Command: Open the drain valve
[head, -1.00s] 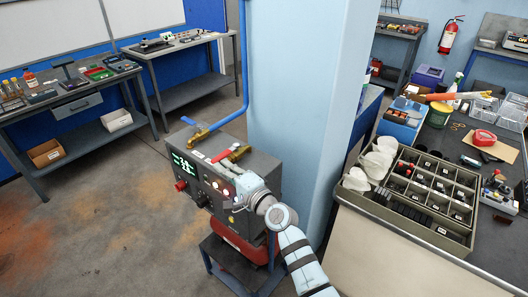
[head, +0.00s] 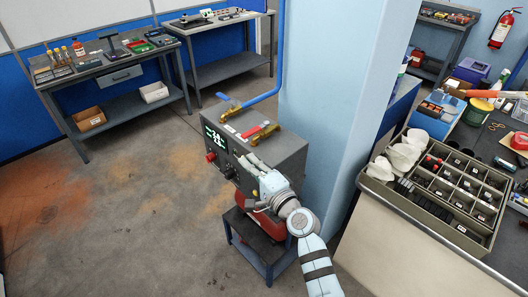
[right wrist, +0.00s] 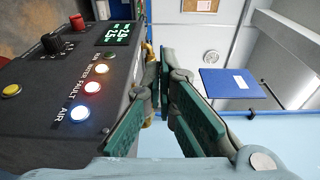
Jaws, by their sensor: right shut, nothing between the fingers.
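Two brass valves sit on top of a grey control box (head: 281,150) in the head view. The back one has a blue lever (head: 228,100) and joins a blue pipe. The front one (head: 266,132) has a red lever (head: 252,131). I see no label naming the drain valve. My right gripper (head: 252,163) is at the box's upper front edge, just in front of the red-levered valve and apart from its lever. In the right wrist view its fingers (right wrist: 166,98) are closed and empty. A bit of brass (right wrist: 149,55) shows behind them. My left gripper is not in view.
The box front has a display (right wrist: 117,34), several lamps, a black knob (right wrist: 52,43) and a red button (head: 210,157). A red tank (head: 273,226) is below it. A pale blue pillar (head: 330,100) stands close on the right. Floor on the left is clear.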

